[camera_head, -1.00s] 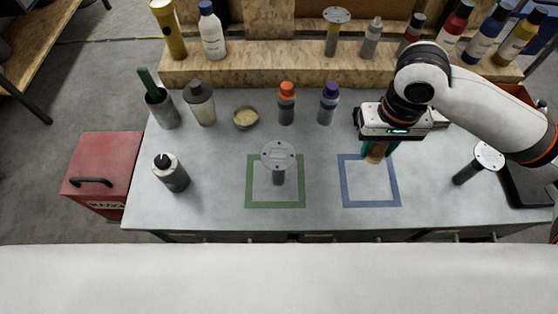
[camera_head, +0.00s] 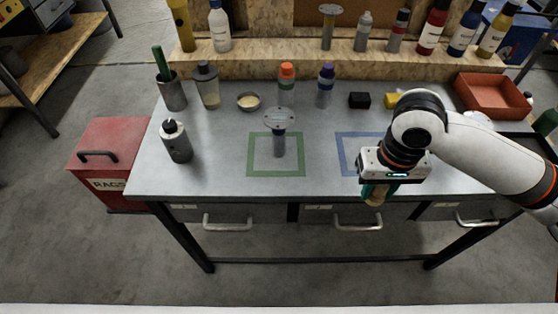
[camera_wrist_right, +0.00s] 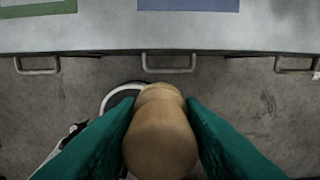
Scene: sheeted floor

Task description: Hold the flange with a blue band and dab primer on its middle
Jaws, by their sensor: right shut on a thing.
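My right gripper (camera_head: 376,195) has green fingers and is shut on a tan, rounded wooden-looking piece (camera_wrist_right: 160,135). It holds this piece out past the bench's front edge, over the floor. A flange (camera_head: 280,118) with a pale round plate and dark stem stands upright in the green taped square (camera_head: 250,160). Another flange (camera_head: 328,18) stands on the back shelf. A pale disc (camera_head: 478,117) shows partly behind my right arm. I cannot make out a blue band on any of them. The blue taped square (camera_head: 343,155) is partly hidden by the gripper. My left gripper is out of view.
On the bench stand a black-topped bottle (camera_head: 176,140), a cup with a green handle (camera_head: 171,92), a small dish (camera_head: 248,102), orange-capped (camera_head: 287,84) and purple-capped (camera_head: 325,86) bottles. A red tray (camera_head: 490,97) is at right. A red rag bin (camera_head: 108,155) stands left.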

